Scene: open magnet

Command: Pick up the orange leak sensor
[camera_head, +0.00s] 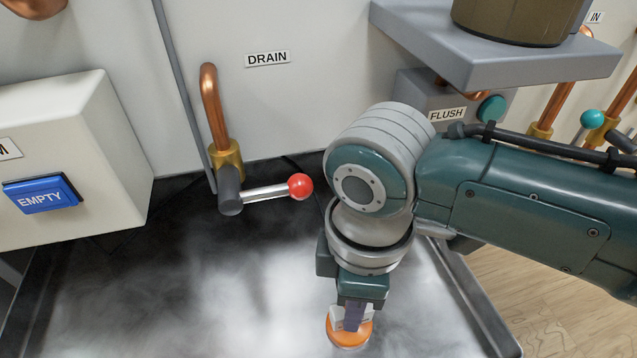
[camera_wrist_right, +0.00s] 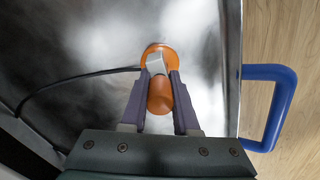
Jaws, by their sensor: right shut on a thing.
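The orange leak sensor (camera_head: 348,339) is a round orange disc with a white part and an orange knob. It is in the misty tray at the bottom of the head view, under my right gripper (camera_head: 352,316). In the right wrist view the sensor (camera_wrist_right: 160,50) sits at the fingertips, and its knob lies between the two purple fingers of my right gripper (camera_wrist_right: 160,76). The right gripper is shut on the sensor. I cannot tell whether the disc touches the tray floor. My left gripper is not in view.
The metal tray (camera_head: 482,307) holds white mist. A drain lever with a red ball (camera_head: 300,186) stands left of my right arm. A box with a blue EMPTY button (camera_head: 42,194) is at left. A dark cable (camera_wrist_right: 80,80) runs left from the sensor. A blue handle (camera_wrist_right: 283,108) is at right.

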